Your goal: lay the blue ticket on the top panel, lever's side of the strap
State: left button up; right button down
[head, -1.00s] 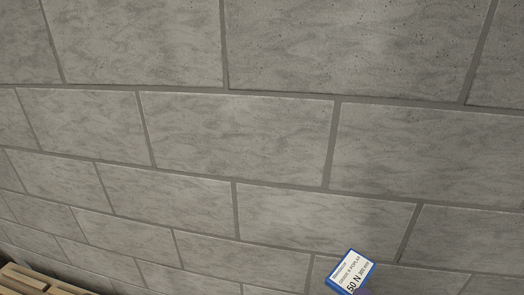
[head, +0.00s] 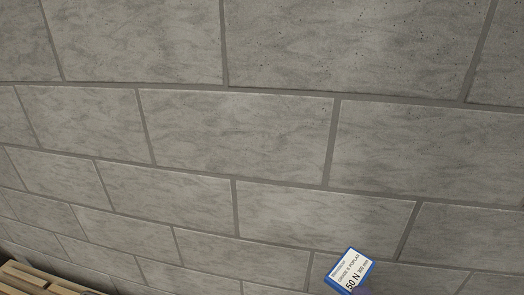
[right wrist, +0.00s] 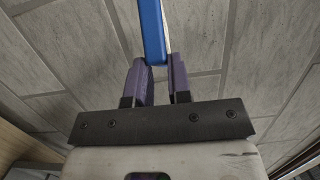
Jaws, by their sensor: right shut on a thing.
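The blue ticket (head: 349,271) shows at the bottom edge of the head view, right of centre. It has a blue border and a white printed face and is tilted. In the right wrist view the ticket (right wrist: 152,30) is seen nearly edge-on as a blue strip. My right gripper (right wrist: 158,66) has purple fingers shut on the ticket's near end. A bit of purple also shows under the ticket in the head view. My left gripper, the top panel, the strap and the lever cannot be made out in these frames.
A grey block wall (head: 240,130) fills most of the head view. Light wooden pieces (head: 35,280) show at its lower left corner. A brown surface (right wrist: 20,155) lies at the lower left of the right wrist view. Nothing else shows around the ticket.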

jog(key=shift+r, duration=0.1)
dwell(0.6)
jog(key=n+y, duration=0.1)
jog(key=a+n+y, duration=0.1)
jog(key=y, duration=0.1)
jog(key=s+a+n+y, duration=0.1)
jog(key=y, duration=0.1)
jog(key=shift+r+g, duration=0.3)
jog(key=shift+g, duration=0.1)
jog(key=shift+w+d+f+m+t+h, duration=0.1)
jog(key=shift+w+d+m+t+h, duration=0.15)
jog(key=shift+m+h, duration=0.45)
jog(key=shift+w+d+f+m+h, duration=0.1)
jog(key=shift+d+m+h, duration=0.25)
jog(key=shift+h, duration=0.6)
jog(key=shift+w+d+f+m+t+h, duration=0.15)
jog(key=shift+d+m+h, duration=0.25)
jog(key=shift+h, duration=0.45)
